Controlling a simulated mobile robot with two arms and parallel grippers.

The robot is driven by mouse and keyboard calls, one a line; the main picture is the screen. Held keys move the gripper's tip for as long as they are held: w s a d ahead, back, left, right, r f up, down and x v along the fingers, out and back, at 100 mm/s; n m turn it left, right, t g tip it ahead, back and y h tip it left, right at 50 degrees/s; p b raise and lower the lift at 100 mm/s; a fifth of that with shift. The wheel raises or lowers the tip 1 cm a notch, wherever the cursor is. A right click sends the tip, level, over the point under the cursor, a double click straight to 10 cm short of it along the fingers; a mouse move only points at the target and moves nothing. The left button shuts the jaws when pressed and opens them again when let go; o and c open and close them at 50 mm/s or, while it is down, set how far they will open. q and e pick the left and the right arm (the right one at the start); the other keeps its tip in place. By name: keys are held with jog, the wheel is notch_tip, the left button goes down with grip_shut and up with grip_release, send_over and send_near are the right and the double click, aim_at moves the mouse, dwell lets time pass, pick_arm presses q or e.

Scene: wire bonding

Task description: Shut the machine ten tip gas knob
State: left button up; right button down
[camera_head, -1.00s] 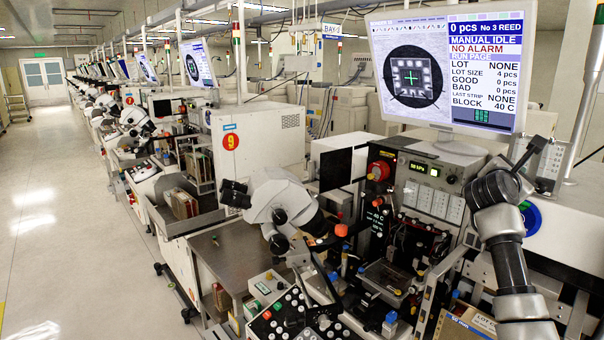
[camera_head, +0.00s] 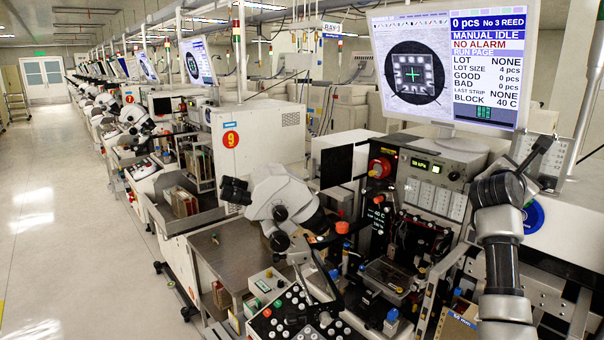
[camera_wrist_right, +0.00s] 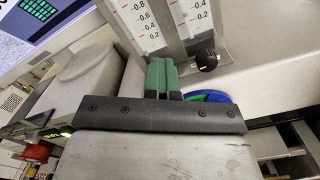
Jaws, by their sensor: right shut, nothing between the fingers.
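My right gripper (camera_wrist_right: 162,68) is shut and empty in the right wrist view, its green fingers pressed together. The fingertips are in front of the lower end of a flow meter (camera_wrist_right: 155,22) with two scales. A black gas knob (camera_wrist_right: 205,60) sits below the right-hand scale, just right of the fingertips, with a visible gap. The area below the left-hand scale is hidden behind the fingers. In the head view my right gripper (camera_head: 540,148) is a dark shape beside the flow meter panel (camera_head: 557,158), right of the monitor. My left gripper is not in view.
The monitor (camera_head: 445,65) stands left of the gripper; it also shows at the wrist view's top left. A blue disc (camera_head: 533,217) is beside my wrist, and also shows near the fingers (camera_wrist_right: 207,97). A neighbouring machine (camera_head: 262,140) marked 9 stands further left.

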jog(key=shift+s+d+f, duration=0.1)
jog(key=shift+d+f, duration=0.1)
jog(key=shift+d, duration=0.15)
jog(key=v, duration=0.5)
jog(key=shift+s+r, duration=0.25)
jog(key=shift+f, duration=0.1)
